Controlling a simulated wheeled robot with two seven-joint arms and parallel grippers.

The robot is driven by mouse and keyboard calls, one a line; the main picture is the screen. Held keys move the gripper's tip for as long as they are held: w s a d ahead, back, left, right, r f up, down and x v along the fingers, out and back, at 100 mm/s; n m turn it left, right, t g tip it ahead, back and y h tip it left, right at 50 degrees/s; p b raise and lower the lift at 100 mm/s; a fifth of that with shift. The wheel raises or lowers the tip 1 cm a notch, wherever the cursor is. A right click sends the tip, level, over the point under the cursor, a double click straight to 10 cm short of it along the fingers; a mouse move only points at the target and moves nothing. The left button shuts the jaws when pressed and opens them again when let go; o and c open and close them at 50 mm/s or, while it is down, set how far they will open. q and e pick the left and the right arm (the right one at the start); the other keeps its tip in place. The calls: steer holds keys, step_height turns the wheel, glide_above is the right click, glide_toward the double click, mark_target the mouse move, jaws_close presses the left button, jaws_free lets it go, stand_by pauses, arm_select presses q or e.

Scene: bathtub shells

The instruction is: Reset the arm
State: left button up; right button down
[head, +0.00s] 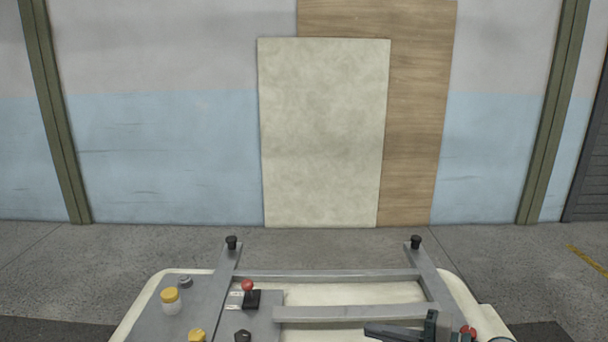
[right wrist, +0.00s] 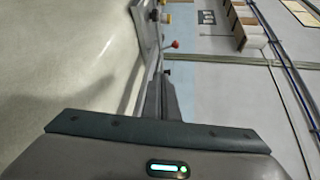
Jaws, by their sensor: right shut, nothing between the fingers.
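My right gripper (head: 370,331) shows at the bottom right of the head view, with its dark fingers pointing left over the pale tub shell (head: 350,294). In the right wrist view its fingers (right wrist: 160,82) are together with nothing between them. It appears apart from the grey metal frame (head: 345,313) near it. My left gripper is not in view.
Black knobs (head: 415,242) stand on the frame's far ends. Large boards (head: 325,130) lean on the far wall, with clear floor before them.

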steer(key=s+a+f+n+g+h, duration=0.25)
steer(key=s+f+n+h, duration=0.4)
steer(key=s+f, duration=1.25)
steer(key=s+d+f+n+g+h, duration=0.1)
steer(key=s+d+f+n+h, duration=0.15)
steer(key=s+d, duration=0.45)
steer(key=s+d+f+n+g+h, duration=0.15)
steer(key=s+h, duration=0.25)
steer(key=s, duration=0.6)
steer(key=w+a+f+t, duration=0.1)
steer(key=w+f, duration=0.2)
steer(key=f, duration=0.7)
steer(key=w+a+f+t, duration=0.1)
steer(key=w+f, duration=0.2)
steer(key=f, duration=0.7)
steer(key=s+a+f+t+y, duration=0.1)
steer(key=s+a+f, duration=0.1)
steer(key=f, duration=1.2)
steer(key=shift+s+a+f+t, duration=0.2)
steer(key=shift+s+f+t, duration=0.15)
steer(key=shift+s, duration=0.25)
steer(key=shift+s+d+m, duration=0.1)
steer(key=shift+m, duration=0.15)
